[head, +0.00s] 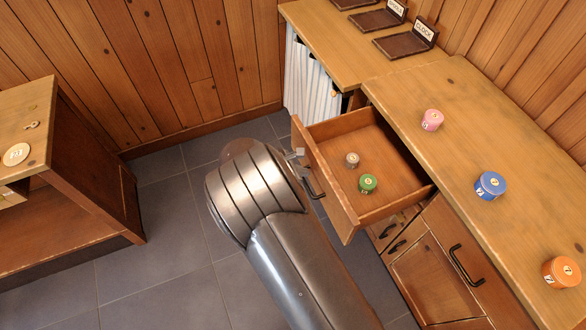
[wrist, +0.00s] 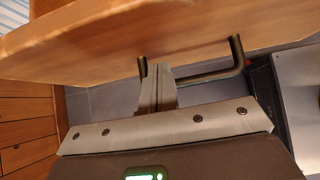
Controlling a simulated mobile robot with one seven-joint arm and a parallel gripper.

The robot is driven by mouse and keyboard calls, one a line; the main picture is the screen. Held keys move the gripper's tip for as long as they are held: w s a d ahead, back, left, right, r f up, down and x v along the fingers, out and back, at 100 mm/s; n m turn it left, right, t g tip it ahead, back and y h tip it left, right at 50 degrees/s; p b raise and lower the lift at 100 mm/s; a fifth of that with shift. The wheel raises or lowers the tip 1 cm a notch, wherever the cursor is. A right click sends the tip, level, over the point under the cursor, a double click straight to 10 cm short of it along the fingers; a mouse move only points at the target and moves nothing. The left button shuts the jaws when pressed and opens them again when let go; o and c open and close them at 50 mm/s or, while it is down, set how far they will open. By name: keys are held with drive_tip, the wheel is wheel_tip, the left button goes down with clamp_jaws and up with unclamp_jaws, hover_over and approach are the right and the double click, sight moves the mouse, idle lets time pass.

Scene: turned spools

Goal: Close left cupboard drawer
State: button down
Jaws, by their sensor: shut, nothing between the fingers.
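The wooden cupboard drawer (head: 395,172) is pulled well out, its front facing my arm in the head view.
The cupboard top (head: 460,130) holds a pink spool (head: 432,120), a blue spool (head: 490,186) and an orange spool (head: 562,272). A counter with labelled dark trays (head: 405,42) adjoins it. Another wooden unit (head: 90,170) stands at left. Tiled floor (head: 160,250) between is clear.

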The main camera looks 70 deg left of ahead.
drive_tip(key=shift+w+f, duration=0.4)
drive_tip(key=shift+w, duration=0.05)
drive_tip(key=w, duration=2.8)
drive_tip(key=shift+w, duration=0.2)
drive_tip(key=shift+w+d+r, duration=0.1)
drive_tip(key=shift+w, duration=0.6)
drive_tip(key=shift+r, duration=0.1)
drive_tip(key=v, duration=1)
drive_tip(key=shift+s+a, duration=0.2)
drive_tip(key=shift+s, duration=0.4)
